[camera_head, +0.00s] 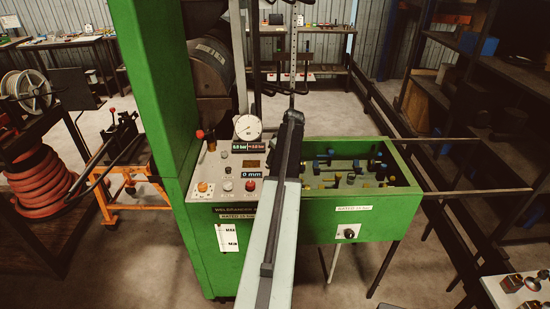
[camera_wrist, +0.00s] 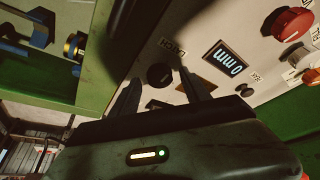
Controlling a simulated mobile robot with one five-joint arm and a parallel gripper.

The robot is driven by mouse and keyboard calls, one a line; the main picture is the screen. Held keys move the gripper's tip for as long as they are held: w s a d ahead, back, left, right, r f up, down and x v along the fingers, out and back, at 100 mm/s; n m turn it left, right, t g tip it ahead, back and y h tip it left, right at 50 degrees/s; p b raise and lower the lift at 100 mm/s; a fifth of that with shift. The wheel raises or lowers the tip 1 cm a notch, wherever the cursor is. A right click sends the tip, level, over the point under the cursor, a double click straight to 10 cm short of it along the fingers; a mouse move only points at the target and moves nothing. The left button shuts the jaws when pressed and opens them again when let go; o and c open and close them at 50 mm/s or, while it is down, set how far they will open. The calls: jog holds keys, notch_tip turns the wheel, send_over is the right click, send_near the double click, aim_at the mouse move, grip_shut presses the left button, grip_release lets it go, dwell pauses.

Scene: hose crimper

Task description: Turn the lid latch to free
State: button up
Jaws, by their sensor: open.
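A round black knob (camera_wrist: 160,75) sits on the pale control panel (camera_wrist: 215,32) in the wrist view. A small label beside it seems to read LATCH, seen turned over. My gripper (camera_wrist: 159,79) is open, with one dark finger on each side of the knob in the picture. Whether the fingers touch it I cannot tell. I cannot make out which way the knob is turned. In the head view my arm covers the right part of the panel (camera_head: 224,165), so the knob and my fingertips are hidden there.
The panel also carries a display reading 0 mm (camera_wrist: 227,62), a red button (camera_wrist: 293,23) and a gauge (camera_head: 247,127). A green tray (camera_head: 320,228) with several dark and coloured parts adjoins it on the right. A green column (camera_head: 150,90) rises at the left.

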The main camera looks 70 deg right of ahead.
jog(key=p+v, duration=0.6)
jog(key=v, duration=0.1)
jog(key=shift+r, duration=0.15)
jog(key=shift+s, duration=0.1)
